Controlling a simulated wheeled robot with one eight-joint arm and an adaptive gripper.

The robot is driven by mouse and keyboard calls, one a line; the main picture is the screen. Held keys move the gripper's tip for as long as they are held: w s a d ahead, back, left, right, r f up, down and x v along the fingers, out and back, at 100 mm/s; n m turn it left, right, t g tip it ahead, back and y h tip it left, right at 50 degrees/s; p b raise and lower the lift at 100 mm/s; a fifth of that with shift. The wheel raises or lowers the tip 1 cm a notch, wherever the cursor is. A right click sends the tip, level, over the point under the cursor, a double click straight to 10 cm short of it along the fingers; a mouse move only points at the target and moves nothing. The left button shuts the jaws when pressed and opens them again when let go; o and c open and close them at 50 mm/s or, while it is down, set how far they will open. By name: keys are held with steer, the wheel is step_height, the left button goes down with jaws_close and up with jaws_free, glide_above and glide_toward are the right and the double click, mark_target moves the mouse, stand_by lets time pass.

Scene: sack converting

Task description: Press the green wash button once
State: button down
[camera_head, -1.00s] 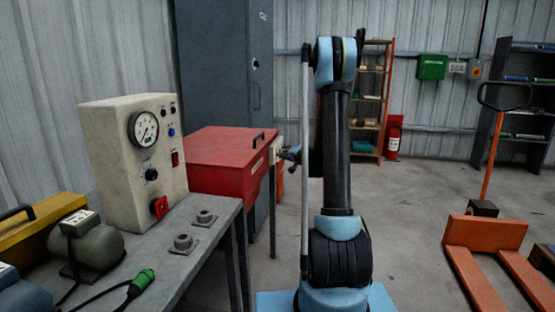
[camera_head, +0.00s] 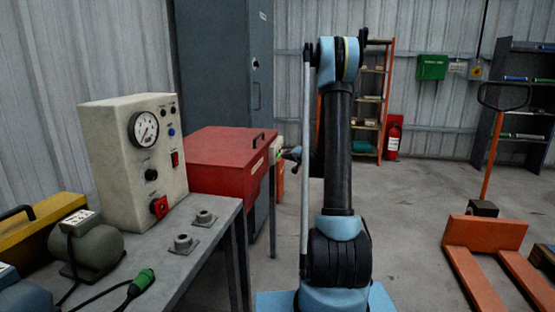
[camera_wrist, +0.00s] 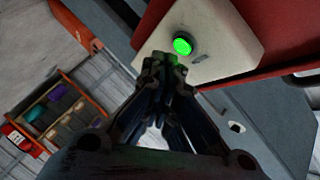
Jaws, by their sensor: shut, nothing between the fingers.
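The green wash button (camera_wrist: 182,46) glows bright green on a pale control box (camera_wrist: 222,42) in the wrist view. The box is fixed to the side of a red lidded unit (camera_head: 222,158). My gripper (camera_wrist: 163,68) is shut and empty, its fingertips just below the button in the wrist view and over the box's face. A gap shows between the tips and the button in the picture; whether they touch the box face I cannot tell. In the head view my gripper (camera_head: 292,154) is small, partly hidden by my arm, beside the box (camera_head: 277,148).
A grey bench (camera_head: 205,236) with a gauge panel (camera_head: 118,170) and a motor (camera_head: 95,250) stands at left. Orange shelves (camera_head: 372,100) and a fire extinguisher (camera_head: 393,138) are behind. An orange pallet jack (camera_head: 485,235) stands at right. Floor between is clear.

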steer(key=d, duration=0.1)
steer(key=s+d, duration=0.1)
steer(key=d, duration=0.2)
steer(key=shift+s+d, duration=0.25)
steer(key=shift+d, duration=0.1)
stand_by(0.4)
stand_by(0.4)
steer(key=s+a+r+n+g+h, duration=0.1)
steer(key=s+a+n+g, duration=0.15)
steer(key=s, duration=0.65)
steer(key=s+a+r+n+g, duration=0.15)
steer(key=s+a, duration=0.25)
steer(key=s, duration=0.5)
steer(key=s+a+r+n+g+h, duration=0.1)
steer(key=s+a+r+g, duration=0.15)
steer(key=s, duration=0.55)
steer(key=s+d+f+g+h, duration=0.1)
steer(key=s+d+f, duration=0.1)
steer(key=s, duration=0.8)
steer(key=s+d+f+g+h, duration=0.2)
steer(key=s+f, duration=0.2)
steer(key=s, duration=0.6)
steer(key=s+d+f+n+g+h, duration=0.1)
steer(key=s+d+f+g+h, duration=0.1)
steer(key=s, duration=0.8)
steer(key=shift+d+f, duration=0.35)
steer(key=shift+f, duration=0.55)
